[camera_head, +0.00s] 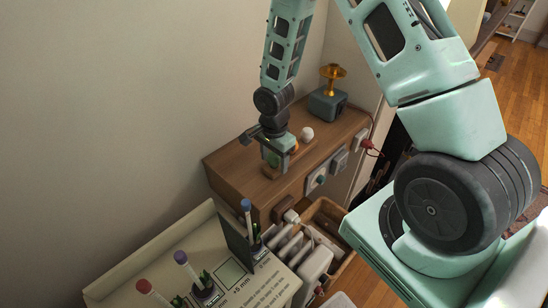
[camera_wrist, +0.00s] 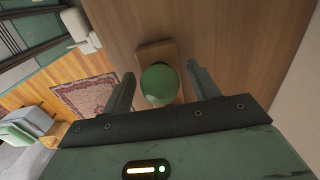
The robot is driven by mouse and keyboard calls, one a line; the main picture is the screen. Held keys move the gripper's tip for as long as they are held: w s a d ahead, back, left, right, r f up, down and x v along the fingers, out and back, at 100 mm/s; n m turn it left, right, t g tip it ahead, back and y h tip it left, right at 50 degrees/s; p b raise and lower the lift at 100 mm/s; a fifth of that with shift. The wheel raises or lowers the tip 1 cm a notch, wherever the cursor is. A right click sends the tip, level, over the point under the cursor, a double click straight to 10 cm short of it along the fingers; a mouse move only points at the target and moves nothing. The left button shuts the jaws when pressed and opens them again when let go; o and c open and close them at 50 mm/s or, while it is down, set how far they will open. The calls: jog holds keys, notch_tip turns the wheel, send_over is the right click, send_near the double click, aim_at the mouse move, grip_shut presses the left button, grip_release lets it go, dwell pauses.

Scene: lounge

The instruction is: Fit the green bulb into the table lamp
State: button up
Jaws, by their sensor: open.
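The green bulb (camera_wrist: 160,85) shows in the wrist view as a round green globe over a small wooden block (camera_wrist: 152,52). My gripper (camera_wrist: 160,78) is open, with one finger on each side of the bulb; I cannot tell whether either touches it. A dark teal box with a gold cup-shaped top (camera_head: 333,73), which looks like the table lamp, stands at the cabinet's far end.
A white ball-shaped bulb (camera_head: 307,134) and an orange one (camera_head: 295,147) sit close right of my gripper. The wooden cabinet (camera_head: 237,158) stands against the wall, with sockets on its front. A pale board with pens (camera_head: 232,270) and an open wooden box (camera_head: 326,212) are nearer.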

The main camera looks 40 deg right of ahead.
jog(key=c, duration=1)
jog(key=shift+o, duration=0.2)
jog(key=shift+r, duration=0.15)
jog(key=shift+r+p, duration=2.05)
jog(key=shift+r, duration=0.5)
